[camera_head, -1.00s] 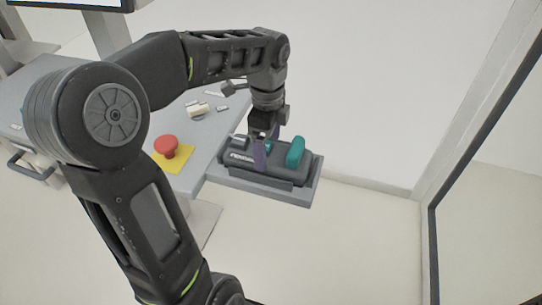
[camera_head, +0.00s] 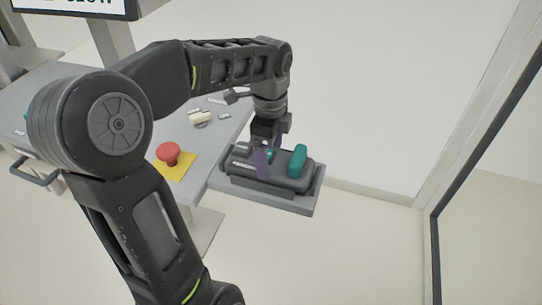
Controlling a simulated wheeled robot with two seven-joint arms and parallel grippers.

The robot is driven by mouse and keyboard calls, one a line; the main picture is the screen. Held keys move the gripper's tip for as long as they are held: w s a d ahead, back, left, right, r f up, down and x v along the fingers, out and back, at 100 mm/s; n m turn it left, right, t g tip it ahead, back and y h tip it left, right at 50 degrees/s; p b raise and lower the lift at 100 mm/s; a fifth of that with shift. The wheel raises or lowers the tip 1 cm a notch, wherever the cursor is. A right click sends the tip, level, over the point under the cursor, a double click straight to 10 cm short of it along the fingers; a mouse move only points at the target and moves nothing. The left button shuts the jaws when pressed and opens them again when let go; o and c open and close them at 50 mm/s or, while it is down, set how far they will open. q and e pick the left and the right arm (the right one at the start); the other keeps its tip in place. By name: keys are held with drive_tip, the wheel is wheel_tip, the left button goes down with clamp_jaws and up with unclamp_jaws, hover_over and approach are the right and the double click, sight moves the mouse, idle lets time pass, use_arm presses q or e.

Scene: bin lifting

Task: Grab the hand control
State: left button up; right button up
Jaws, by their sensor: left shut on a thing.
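The hand control (camera_head: 285,178) is a dark grey block with a teal button (camera_head: 297,160) on its top right. It sits on a grey shelf (camera_head: 300,205) at the right end of the table. My left gripper (camera_head: 264,160) points down onto the left part of the hand control, with purplish fingers. It is shut on a part of the hand control; the fingers partly hide that part, and a small bit of teal shows between them. My right gripper is not in view.
A red mushroom button (camera_head: 168,153) on a yellow plate (camera_head: 178,168) stands on the grey table (camera_head: 200,145) left of the shelf. A monitor (camera_head: 75,8) is at the top left. A glass panel with a dark frame (camera_head: 434,240) stands at the right.

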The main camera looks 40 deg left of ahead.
sight(269, 156)
use_arm(q)
drive_tip(key=shift+w+r, duration=0.1)
drive_tip(key=shift+r, duration=0.7)
wheel_tip(269, 156, up, 6)
drive_tip(key=shift+r+p, duration=0.1)
drive_tip(key=shift+p, duration=0.3)
wheel_tip(269, 156, up, 2)
drive_tip(key=shift+r+p, duration=0.1)
drive_tip(key=shift+p, duration=0.85)
